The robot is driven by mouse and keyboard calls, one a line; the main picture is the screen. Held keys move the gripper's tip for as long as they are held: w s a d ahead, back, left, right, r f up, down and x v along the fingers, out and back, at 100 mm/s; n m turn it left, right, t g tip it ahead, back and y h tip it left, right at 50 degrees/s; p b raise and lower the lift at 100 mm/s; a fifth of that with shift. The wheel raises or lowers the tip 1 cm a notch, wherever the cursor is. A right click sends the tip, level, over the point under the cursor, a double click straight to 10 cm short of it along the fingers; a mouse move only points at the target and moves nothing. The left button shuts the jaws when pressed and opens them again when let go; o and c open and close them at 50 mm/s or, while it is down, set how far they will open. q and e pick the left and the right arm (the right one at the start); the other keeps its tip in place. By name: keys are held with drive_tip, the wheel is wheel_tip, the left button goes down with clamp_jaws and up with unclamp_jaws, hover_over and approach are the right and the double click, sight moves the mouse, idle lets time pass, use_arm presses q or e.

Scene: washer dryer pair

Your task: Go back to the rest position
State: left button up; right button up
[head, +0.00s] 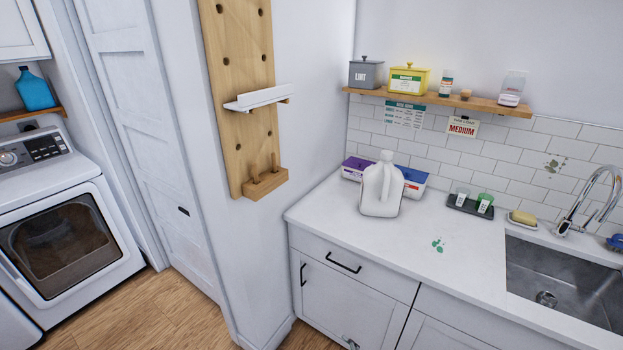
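Neither of my grippers can be made out in the head view, and no arm reaches into the scene. A small grey part shows at the bottom edge in front of the cabinet (345,300); too little of it shows to tell what it is. A white jug (381,190) stands upright on the white counter (345,228), in front of a purple-topped box (353,168) and a blue-and-red-topped box (414,182).
A sink (560,280) with a chrome faucet (590,200) is at right. A dark tray (468,207) holds small cups. A wooden shelf (440,98) carries tins. A pegboard (238,60) hangs on the wall. A front-loading machine (70,215) stands left. Some floor (170,310) is clear.

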use_arm(q)
drive_tip(key=s+d+f+g, duration=0.2)
drive_tip(key=s+f, duration=0.2)
drive_tip(key=s, duration=0.6)
drive_tip(key=s+d+f+g, duration=0.2)
drive_tip(key=s+d+f, duration=0.1)
drive_tip(key=s, duration=0.7)
drive_tip(key=shift+s+f, duration=0.2)
drive_tip(key=shift+f, duration=0.3)
use_arm(e)
drive_tip(key=s+d+f+m+g+h, duration=0.1)
drive_tip(key=s+d+f+m+g, duration=0.2)
drive_tip(key=s, duration=1.2)
drive_tip(key=s+d+f+m+g+h, duration=0.2)
drive_tip(key=s+d+f, duration=0.5)
drive_tip(key=s, duration=0.9)
drive_tip(key=s+d+f+m+g+h, duration=0.2)
drive_tip(key=s+d+f+m+g, duration=0.2)
drive_tip(key=s+f, duration=0.5)
drive_tip(key=s+d, duration=0.1)
drive_tip(key=s, duration=0.6)
drive_tip(key=shift+s+f, duration=0.2)
drive_tip(key=shift+f, duration=0.1)
use_arm(q)
drive_tip(key=shift+w, duration=0.15)
use_arm(e)
drive_tip(key=shift+s, duration=0.15)
